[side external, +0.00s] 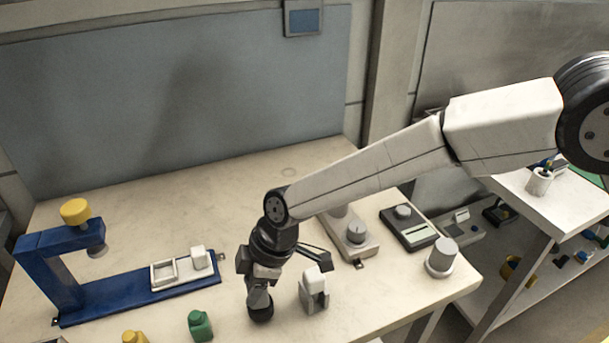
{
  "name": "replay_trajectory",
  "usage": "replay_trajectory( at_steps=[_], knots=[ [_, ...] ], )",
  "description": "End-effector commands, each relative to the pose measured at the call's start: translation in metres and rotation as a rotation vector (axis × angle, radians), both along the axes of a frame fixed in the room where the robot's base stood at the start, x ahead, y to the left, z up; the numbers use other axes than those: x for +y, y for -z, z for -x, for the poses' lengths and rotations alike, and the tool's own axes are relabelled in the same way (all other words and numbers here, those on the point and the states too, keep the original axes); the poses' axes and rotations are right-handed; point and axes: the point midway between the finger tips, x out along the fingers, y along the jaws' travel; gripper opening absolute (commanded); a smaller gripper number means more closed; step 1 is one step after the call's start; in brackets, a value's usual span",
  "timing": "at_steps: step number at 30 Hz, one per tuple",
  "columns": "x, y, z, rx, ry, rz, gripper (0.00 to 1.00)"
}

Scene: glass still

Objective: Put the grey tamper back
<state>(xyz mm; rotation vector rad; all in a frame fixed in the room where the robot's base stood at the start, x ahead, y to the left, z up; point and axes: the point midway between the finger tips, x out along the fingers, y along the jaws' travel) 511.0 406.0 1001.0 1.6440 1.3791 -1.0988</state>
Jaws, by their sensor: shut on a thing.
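My gripper (262,276) points down over the front middle of the bench. It is shut on what looks like the grey tamper (259,298), a small grey piece with a dark, rounded lower end (261,313). The fingers partly hide it. I cannot tell whether its lower end touches the bench. A grey holder with a white block on top (315,289) stands just right of my gripper, apart from the held piece.
A green bottle (200,325) and yellow item (134,337) are at the front. A grey cylinder (443,253), scale (410,229) and dial unit (355,238) stand right.

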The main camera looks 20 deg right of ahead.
Motion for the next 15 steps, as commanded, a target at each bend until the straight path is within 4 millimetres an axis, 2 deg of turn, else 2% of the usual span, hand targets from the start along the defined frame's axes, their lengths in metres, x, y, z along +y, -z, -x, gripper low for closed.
replay_trajectory(
  at_steps=[15],
  knots=[
    [0.0005,0.0034,-0.0004,-0.001,0.0,-0.002,0.0]
  ],
)
